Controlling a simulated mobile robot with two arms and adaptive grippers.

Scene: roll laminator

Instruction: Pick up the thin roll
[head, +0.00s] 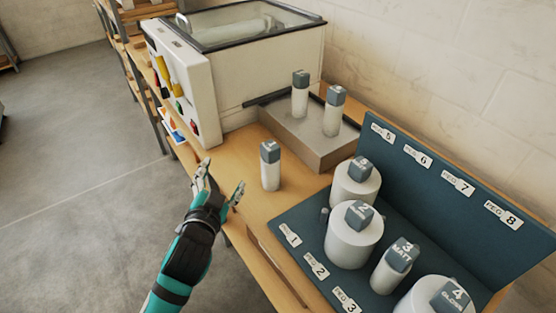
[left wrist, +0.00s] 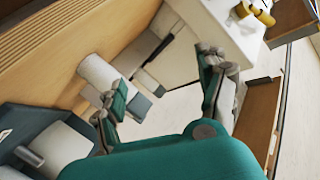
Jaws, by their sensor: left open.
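A thin white roll (head: 271,175) with a grey cap stands upright alone on the wooden table; it also shows in the left wrist view (left wrist: 98,72). Two other thin rolls (head: 300,101) (head: 332,119) stand on a grey box, and another, marked 3 MATT (head: 384,279), stands on the blue peg board. My left gripper (head: 221,178) is open and empty, left of the lone roll at the table's front edge. In the left wrist view its fingers (left wrist: 163,76) are apart, with the roll beyond the left finger. My right gripper is out of view.
The blue peg board (head: 290,212) holds thick rolls (head: 355,245) at the right front. The grey box (head: 288,127) stands behind the lone roll. The white laminator (head: 235,85) is at the back. Bare table (head: 262,206) lies around the lone roll.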

